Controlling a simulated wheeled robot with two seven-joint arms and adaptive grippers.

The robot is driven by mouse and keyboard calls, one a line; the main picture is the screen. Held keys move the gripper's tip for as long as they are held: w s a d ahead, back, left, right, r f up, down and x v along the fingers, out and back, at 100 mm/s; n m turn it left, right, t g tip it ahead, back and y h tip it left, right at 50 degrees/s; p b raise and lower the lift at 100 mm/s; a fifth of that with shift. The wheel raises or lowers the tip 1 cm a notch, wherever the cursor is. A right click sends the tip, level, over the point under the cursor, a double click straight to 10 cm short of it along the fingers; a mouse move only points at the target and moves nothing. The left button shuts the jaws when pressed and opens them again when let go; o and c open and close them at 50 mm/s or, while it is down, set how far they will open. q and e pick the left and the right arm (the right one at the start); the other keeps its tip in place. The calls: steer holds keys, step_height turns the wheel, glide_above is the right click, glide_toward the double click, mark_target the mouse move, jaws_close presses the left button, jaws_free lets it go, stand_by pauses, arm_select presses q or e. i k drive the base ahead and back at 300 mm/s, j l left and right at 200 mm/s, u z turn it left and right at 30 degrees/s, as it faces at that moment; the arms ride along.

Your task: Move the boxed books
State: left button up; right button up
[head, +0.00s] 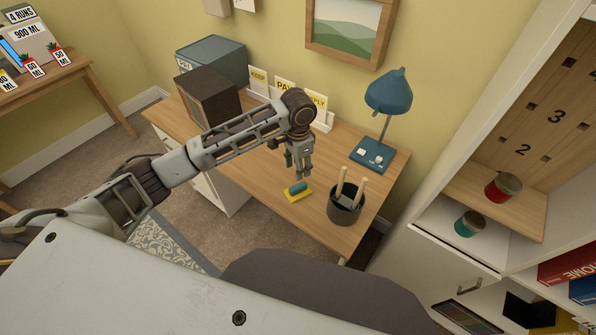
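A red book marked "HOME" (566,262) and a blue book (584,290) show at the lower right, cut off by the picture's edge. A black box-like thing (527,311) is near them, low in the white shelf unit; I cannot tell whether it holds books. My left gripper (300,174) points down above the wooden desk, far to the left of the books. Its fingers are too small to tell whether they are open or shut. My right gripper is out of view.
Below my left gripper lies a yellow and teal object (298,191). A dark pen cup (345,207), a blue lamp (388,95), a card holder (320,118), a dark box (207,96) and a printer-like box (212,62) stand on the desk. Jars (503,187) sit on the shelves.

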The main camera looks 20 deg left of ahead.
mark_target(210, 99)
steer(key=u, duration=1.3)
